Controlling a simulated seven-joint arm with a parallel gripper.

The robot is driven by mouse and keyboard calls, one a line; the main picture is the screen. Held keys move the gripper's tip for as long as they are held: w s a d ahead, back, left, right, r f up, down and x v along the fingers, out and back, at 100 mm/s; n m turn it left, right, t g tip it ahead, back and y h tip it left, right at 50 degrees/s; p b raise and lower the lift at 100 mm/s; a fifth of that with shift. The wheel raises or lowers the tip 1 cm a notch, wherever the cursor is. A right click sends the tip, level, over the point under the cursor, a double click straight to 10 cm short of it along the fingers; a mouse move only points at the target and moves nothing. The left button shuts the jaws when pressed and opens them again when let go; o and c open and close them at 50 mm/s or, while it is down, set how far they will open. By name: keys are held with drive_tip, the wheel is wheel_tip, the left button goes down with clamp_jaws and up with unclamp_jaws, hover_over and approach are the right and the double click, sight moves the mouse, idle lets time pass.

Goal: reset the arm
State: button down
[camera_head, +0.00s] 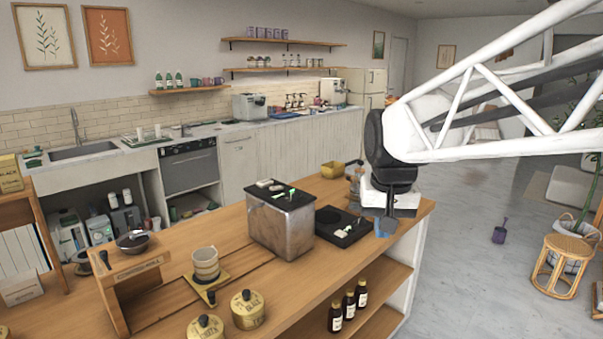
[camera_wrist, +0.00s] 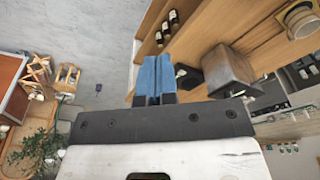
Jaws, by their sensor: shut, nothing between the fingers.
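My gripper (camera_head: 386,227) points down near the right end of the wooden counter in the head view, beside the black tray. Its blue fingers (camera_wrist: 155,78) are together in the wrist view, with nothing visible between them. My white arm reaches in from the upper right and hides part of the room behind it. In the wrist view the fingers overlap the counter's end, and the floor lies to the left.
A metal box (camera_head: 283,222) and a black tray (camera_head: 343,227) stand on the counter (camera_head: 228,270) left of my gripper. A yellow bowl (camera_head: 333,169) is behind. Bottles (camera_head: 349,306) stand on the shelf below. Open floor (camera_head: 470,250) lies to the right, with a stool (camera_head: 563,243).

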drive_tip(key=s+d+f, duration=0.1)
drive_tip(key=s+f, duration=0.4)
drive_tip(key=s, duration=0.4)
drive_tip(key=s+d+f, duration=0.2)
drive_tip(key=s+f, duration=0.3)
drive_tip(key=s, duration=0.5)
drive_tip(key=shift+s+d+f+n+t, duration=0.2)
drive_tip(key=shift+s+f+n+t, duration=0.1)
drive_tip(key=shift+n, duration=0.1)
